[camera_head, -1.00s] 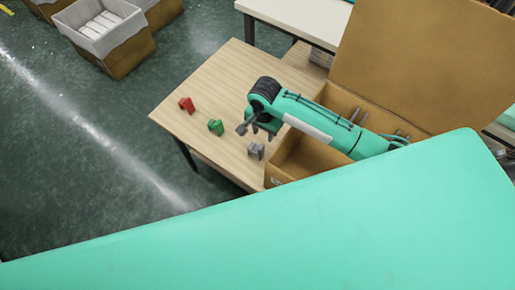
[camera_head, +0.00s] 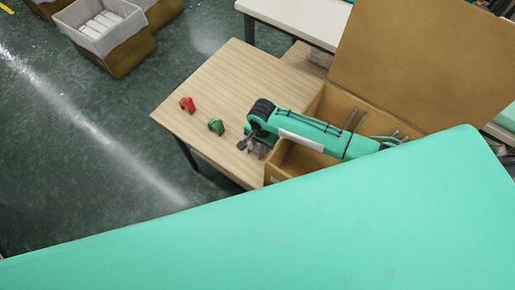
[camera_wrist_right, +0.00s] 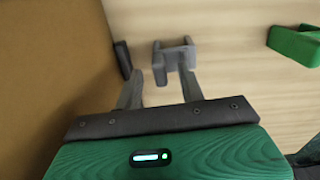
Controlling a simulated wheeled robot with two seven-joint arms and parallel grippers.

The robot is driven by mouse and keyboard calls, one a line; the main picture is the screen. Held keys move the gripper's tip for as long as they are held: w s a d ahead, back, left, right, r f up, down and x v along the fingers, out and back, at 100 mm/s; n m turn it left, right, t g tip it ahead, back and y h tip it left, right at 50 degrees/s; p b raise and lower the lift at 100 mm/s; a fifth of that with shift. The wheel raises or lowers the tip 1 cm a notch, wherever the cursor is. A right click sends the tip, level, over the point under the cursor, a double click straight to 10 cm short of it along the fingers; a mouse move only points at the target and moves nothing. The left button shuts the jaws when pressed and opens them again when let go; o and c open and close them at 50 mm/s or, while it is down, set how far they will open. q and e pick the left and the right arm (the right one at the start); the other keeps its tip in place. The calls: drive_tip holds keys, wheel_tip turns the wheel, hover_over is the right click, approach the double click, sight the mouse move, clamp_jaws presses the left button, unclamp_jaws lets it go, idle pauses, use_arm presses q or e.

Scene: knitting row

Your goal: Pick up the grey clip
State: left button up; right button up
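The grey clip (camera_wrist_right: 173,57) stands on the wooden table and shows in the right wrist view just beyond my fingers. In the head view the clip (camera_head: 258,154) is mostly hidden by my right gripper (camera_head: 248,144). In the wrist view my right gripper (camera_wrist_right: 157,68) is open, with its two fingers apart. The clip lies near the right finger, and a gap shows between it and the left fingertip. I cannot tell whether the right finger touches it. My left gripper is in neither view.
A green clip (camera_head: 216,127) and a red clip (camera_head: 187,104) lie on the table (camera_head: 222,90), left of my gripper. An open cardboard box (camera_head: 283,172) stands close beside my right gripper, under my arm. The table's back left area is clear.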

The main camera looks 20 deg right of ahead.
clamp_jaws()
drive_tip(key=shift+r, duration=0.1)
